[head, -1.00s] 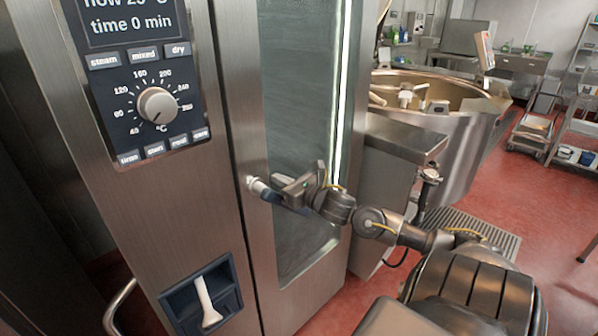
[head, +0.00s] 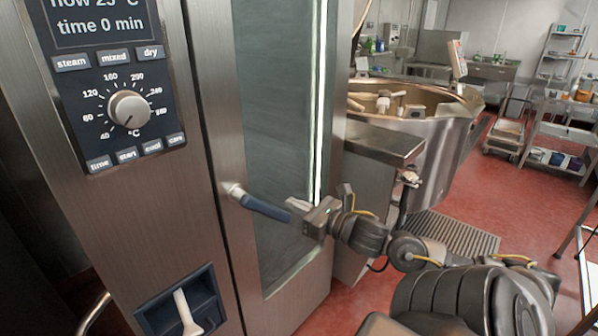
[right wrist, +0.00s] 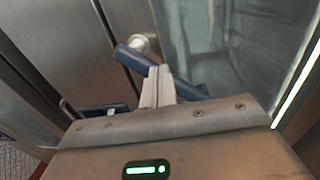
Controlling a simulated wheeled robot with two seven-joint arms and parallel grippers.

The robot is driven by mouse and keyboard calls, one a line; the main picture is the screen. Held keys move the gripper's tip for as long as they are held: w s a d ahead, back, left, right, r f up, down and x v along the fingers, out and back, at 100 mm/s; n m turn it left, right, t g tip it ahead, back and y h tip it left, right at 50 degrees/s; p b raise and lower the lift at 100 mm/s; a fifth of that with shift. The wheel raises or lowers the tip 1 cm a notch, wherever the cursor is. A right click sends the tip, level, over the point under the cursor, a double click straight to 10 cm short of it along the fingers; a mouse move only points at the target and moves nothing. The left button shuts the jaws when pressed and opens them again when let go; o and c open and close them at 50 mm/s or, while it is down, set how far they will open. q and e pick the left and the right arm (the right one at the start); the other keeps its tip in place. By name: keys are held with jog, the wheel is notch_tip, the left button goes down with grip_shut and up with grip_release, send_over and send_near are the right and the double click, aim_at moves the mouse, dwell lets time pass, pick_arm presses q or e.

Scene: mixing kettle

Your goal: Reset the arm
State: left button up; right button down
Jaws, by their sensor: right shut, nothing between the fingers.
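My right gripper (head: 298,205) is at the right end of the blue door handle (head: 262,207) of the tall steel oven (head: 200,120). In the right wrist view its two pale fingers (right wrist: 157,84) are together and empty. The handle (right wrist: 135,60) passes behind them there; I cannot tell whether they touch it. The oven door looks closed. My right arm comes in from the lower right. My left gripper is not in view.
The oven's control panel (head: 105,75) has a round knob (head: 129,109). A blue recess with a white lever (head: 187,312) is below. A large steel kettle (head: 440,125) and a counter (head: 385,140) stand to the right. Red floor (head: 480,205) is free beyond.

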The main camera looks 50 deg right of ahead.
jog(key=shift+s, duration=0.25)
dwell(0.3)
